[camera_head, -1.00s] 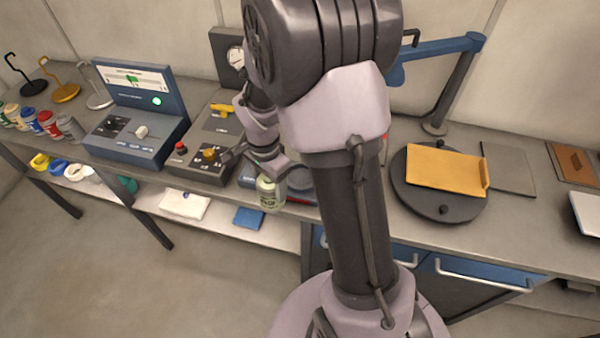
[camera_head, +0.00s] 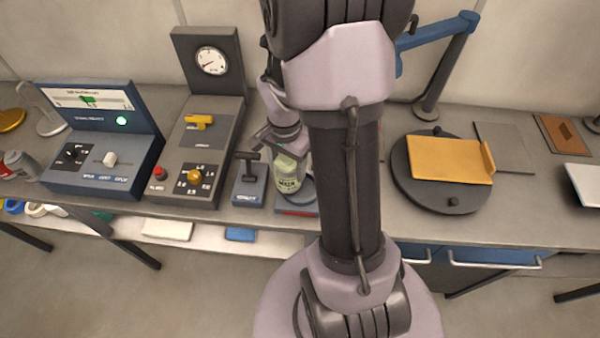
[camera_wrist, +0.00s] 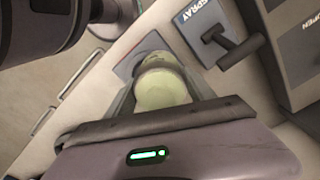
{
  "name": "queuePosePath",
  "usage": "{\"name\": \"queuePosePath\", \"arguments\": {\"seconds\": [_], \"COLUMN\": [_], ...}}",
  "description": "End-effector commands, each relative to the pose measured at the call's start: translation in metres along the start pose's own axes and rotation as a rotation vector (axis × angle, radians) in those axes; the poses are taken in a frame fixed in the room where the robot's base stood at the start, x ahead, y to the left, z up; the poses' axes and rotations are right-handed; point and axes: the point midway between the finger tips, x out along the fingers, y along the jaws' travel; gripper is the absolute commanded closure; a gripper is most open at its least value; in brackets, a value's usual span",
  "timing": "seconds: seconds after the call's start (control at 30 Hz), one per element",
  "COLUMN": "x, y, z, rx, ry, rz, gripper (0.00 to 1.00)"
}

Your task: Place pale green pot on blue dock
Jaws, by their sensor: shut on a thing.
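The pale green pot (camera_head: 287,178) is a small jar with a label, upright between my fingers. It also shows in the wrist view (camera_wrist: 163,88). My gripper (camera_head: 286,148) is shut on its upper part. The blue dock (camera_head: 299,212), a low blue-grey base with a red marking on its front, lies under the pot, partly hidden by the pot and my arm. Part of it shows beyond the pot in the wrist view (camera_wrist: 128,66). I cannot tell whether the pot's bottom touches the dock or hangs just above it.
A blue spray box (camera_head: 248,192) with a dark T-handle stands close left of the pot. Further left are a grey gauge panel (camera_head: 222,135) and a blue console (camera_head: 100,175). A dark turntable (camera_head: 420,198) with an orange tray (camera_head: 445,160) lies right of my arm.

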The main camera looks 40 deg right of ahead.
Motion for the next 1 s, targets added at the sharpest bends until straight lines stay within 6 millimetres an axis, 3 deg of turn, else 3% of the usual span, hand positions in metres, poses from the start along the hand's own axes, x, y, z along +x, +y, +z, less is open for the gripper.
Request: {"name": "queuePosePath", "arguments": {"seconds": [0.23, 0.4, 0.73, 0.77, 0.87, 1.0], "x": [0.003, 0.039, 0.042, 0.043, 0.041, 0.041], "y": [0.027, 0.027, 0.026, 0.027, 0.027, 0.026], "z": [-0.025, -0.024, -0.024, -0.024, -0.024, -0.024], "rx": [0.001, -0.001, -0.001, -0.001, -0.001, -0.001], "ry": [0.0, -0.003, 0.0, -0.001, -0.001, -0.001], "rz": [0.0, 0.002, 0.0, 0.0, 0.0, 0.0], "gripper": [0.95, 0.95, 0.95, 0.35, 0.16, 0.16]}}
